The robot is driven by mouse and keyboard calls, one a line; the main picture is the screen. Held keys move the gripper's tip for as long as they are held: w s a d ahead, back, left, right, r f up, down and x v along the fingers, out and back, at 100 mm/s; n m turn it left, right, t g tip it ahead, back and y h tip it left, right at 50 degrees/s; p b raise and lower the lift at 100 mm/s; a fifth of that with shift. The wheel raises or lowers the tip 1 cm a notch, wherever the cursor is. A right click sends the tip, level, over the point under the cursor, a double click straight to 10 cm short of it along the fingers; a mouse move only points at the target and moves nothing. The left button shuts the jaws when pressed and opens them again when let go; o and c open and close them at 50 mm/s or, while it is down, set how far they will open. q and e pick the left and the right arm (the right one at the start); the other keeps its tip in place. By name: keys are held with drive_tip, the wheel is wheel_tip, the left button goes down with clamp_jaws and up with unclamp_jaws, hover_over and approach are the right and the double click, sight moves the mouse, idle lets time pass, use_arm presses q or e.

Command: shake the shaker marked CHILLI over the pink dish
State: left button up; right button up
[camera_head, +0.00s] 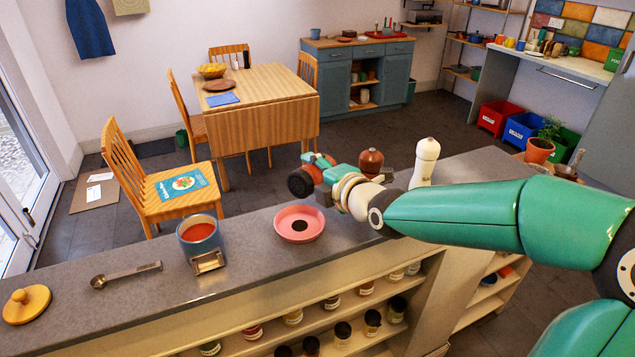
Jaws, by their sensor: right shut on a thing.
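The pink dish (280,229) sits on the grey counter, with a dark round patch in its middle. My right gripper (318,178) comes in from the right and is shut on a small shaker with a dark round cap (300,183) and some red showing behind it. The shaker is tipped over, its cap facing left, above the counter and just behind and above the dish in the picture. Its marking cannot be read from here, and the gripper hides part of its body. My left gripper is not in view.
A brown mill (371,164) and a white mill (425,162) stand close behind my right wrist. A blue pot of red sauce (200,236), a measuring spoon (126,275) and a yellow lid (27,304) are on the left counter. Several jars (343,330) fill the shelves below.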

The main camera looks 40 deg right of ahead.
drive_tip(key=shift+f+n, duration=0.25)
drive_tip(key=shift+n, duration=0.15)
drive_tip(key=n+t+h+b, duration=0.1)
drive_tip(key=n+b, duration=0.1)
drive_tip(key=b, duration=0.1)
drive_tip(key=shift+a+b, duration=0.15)
drive_tip(key=shift+b, duration=0.15)
drive_tip(key=n+b, duration=0.1)
drive_tip(key=n+t+b, duration=0.1)
drive_tip(key=shift+s+a+r+n+t+h, duration=0.1)
drive_tip(key=shift+a+r+n+t+h, duration=0.05)
drive_tip(key=shift+r+n+t+h, duration=0.2)
drive_tip(key=shift+r, duration=0.1)
